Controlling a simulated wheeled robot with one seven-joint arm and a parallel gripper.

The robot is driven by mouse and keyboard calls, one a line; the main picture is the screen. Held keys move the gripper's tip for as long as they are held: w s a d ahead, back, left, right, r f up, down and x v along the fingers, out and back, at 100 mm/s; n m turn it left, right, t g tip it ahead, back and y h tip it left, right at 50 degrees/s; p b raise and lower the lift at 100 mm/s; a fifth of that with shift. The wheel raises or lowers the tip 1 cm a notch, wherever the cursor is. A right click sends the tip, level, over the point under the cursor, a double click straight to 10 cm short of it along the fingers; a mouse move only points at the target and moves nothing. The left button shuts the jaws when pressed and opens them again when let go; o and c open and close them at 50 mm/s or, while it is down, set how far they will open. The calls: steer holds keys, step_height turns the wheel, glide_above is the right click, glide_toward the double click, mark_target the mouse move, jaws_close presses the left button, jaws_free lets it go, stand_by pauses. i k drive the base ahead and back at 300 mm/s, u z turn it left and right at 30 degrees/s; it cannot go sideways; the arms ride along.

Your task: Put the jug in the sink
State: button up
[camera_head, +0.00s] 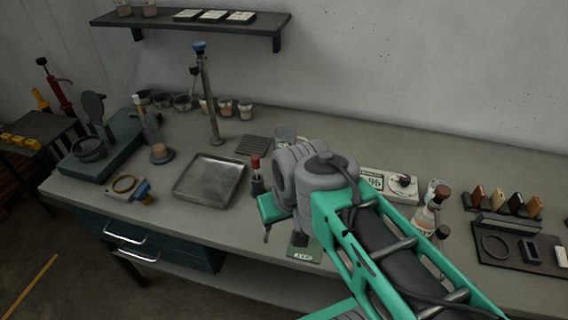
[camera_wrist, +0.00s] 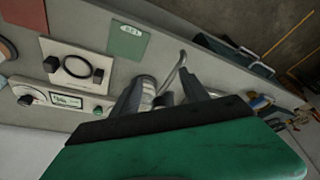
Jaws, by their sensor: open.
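My gripper (camera_wrist: 162,86) is open, its dark fingers spread and pointing away from the wrist camera. A pale, banded, cylinder-like thing (camera_wrist: 148,90) and a curved grey rod (camera_wrist: 176,70) show between the fingers; I cannot tell whether they belong to the jug. In the head view my gripper (camera_head: 267,235) is low over the bench's front part, mostly hidden by my wrist. A clear vessel (camera_head: 284,134), possibly the jug, stands behind my wrist, partly hidden. A shallow square metal basin (camera_head: 210,180), apparently the sink, lies left of my gripper.
A blue-topped post (camera_head: 207,100) stands behind the basin. A red-capped bottle (camera_head: 257,177) is between basin and wrist. A green labelled plate (camera_head: 304,249) lies at the front edge. A dial box (camera_head: 390,184) and brown-capped bottle (camera_head: 430,212) are close to my arm on the right.

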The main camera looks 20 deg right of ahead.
mark_target(215, 176)
steer(key=z, duration=0.05)
steer(key=k, duration=0.85)
steer(key=u, duration=1.2)
steer(key=i, duration=1)
steer(key=z, duration=1.2)
steer(key=i, duration=0.5)
